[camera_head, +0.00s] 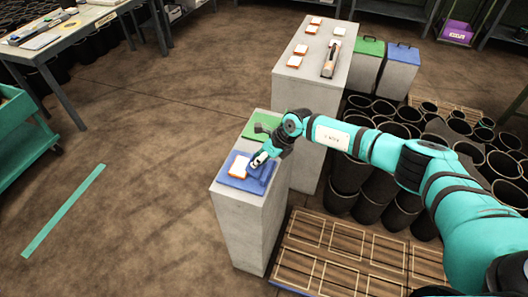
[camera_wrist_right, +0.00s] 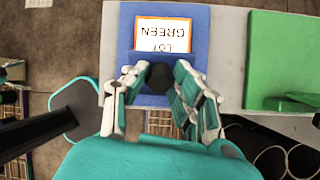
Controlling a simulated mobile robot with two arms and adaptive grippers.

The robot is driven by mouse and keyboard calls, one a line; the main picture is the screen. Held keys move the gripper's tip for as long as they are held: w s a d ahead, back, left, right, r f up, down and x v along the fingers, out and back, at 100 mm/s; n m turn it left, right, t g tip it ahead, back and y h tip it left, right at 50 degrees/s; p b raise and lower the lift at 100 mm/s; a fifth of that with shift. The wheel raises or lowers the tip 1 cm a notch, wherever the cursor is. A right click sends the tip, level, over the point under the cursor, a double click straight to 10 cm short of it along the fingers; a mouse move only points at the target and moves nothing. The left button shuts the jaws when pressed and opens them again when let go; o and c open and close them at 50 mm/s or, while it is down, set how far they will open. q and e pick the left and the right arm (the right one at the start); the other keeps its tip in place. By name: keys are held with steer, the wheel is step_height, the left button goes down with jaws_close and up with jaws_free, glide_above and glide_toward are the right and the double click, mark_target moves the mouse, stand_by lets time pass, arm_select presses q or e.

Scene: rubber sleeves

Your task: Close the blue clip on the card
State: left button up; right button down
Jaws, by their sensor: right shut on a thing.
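A flat blue clip board (camera_head: 233,183) lies on the near pale block. My right gripper (camera_head: 259,160) is low at the board's right side. My left gripper is in neither view.
A green board (camera_head: 245,130) lies behind the blue one, also in the wrist view (camera_wrist_right: 285,55). A taller pale block (camera_head: 300,85) carries several cards. Black sleeves (camera_head: 350,180) crowd the right; a wooden pallet (camera_head: 335,250) lies in front.

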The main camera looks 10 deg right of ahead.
mark_target(251, 160)
steer(key=shift+w+a+g+h+b, duration=0.25)
steer(key=shift+w+g+h+b, duration=0.05)
steer(key=shift+h, duration=0.1)
steer(key=g+h+b, duration=0.1)
steer(key=b, duration=0.4)
steer(key=a+f+g+h+b, duration=0.1)
steer(key=h+b, duration=0.1)
steer(key=b, duration=0.2)
steer(key=w+a+f+g+h+b, duration=0.1)
steer(key=h+b, duration=0.1)
steer(key=b, duration=0.3)
steer(key=shift+f+g+b, duration=0.1)
steer(key=shift+g+b, duration=0.2)
steer(key=shift+h+b, duration=0.4)
steer(key=shift+b, duration=0.1)
steer(key=c, duration=1.1)
jaws_free()
steer(key=shift+w, duration=0.1)
steer(key=shift+o, duration=0.2)
